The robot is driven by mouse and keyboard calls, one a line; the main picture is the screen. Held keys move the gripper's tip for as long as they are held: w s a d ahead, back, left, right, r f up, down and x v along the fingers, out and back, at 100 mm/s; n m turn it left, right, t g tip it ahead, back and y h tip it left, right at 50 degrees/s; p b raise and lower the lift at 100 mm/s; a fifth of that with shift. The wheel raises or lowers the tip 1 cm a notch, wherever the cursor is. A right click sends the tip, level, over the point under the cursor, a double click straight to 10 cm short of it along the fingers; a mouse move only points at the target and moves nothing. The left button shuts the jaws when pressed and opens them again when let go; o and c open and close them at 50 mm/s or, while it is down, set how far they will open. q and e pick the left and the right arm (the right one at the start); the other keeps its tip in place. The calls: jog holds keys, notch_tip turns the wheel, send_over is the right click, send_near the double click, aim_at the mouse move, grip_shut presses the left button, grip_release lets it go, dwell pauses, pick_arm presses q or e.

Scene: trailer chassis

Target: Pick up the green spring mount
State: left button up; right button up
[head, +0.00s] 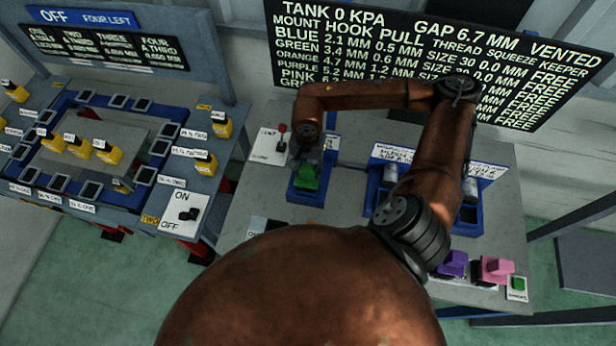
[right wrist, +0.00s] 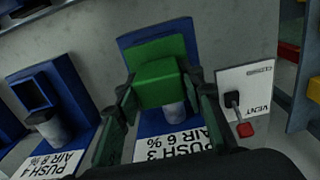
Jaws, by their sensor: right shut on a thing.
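The green spring mount (head: 307,178) is on the blue fixture (head: 298,197) in the middle of the grey bench in the head view. In the right wrist view the green spring mount (right wrist: 160,82) is a green block over a pale cylinder, in front of the blue backing (right wrist: 132,45). My right gripper (head: 308,163) reaches it from behind in the head view. Its two fingers lie on either side of the green block, shut on it. I cannot tell whether the mount is lifted clear of the fixture. My left gripper is not in view.
A vent lever with a red knob (right wrist: 244,129) stands beside the fixture. Another blue fixture (head: 468,218) holds pale cylinders. Purple (head: 455,262) and pink (head: 495,268) mounts sit at the bench's right front. A panel with yellow pieces (head: 107,153) is at left.

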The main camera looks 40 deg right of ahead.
grip_shut()
jog(key=shift+w+r, duration=0.1)
jog(key=shift+r, duration=0.05)
dwell(0.4)
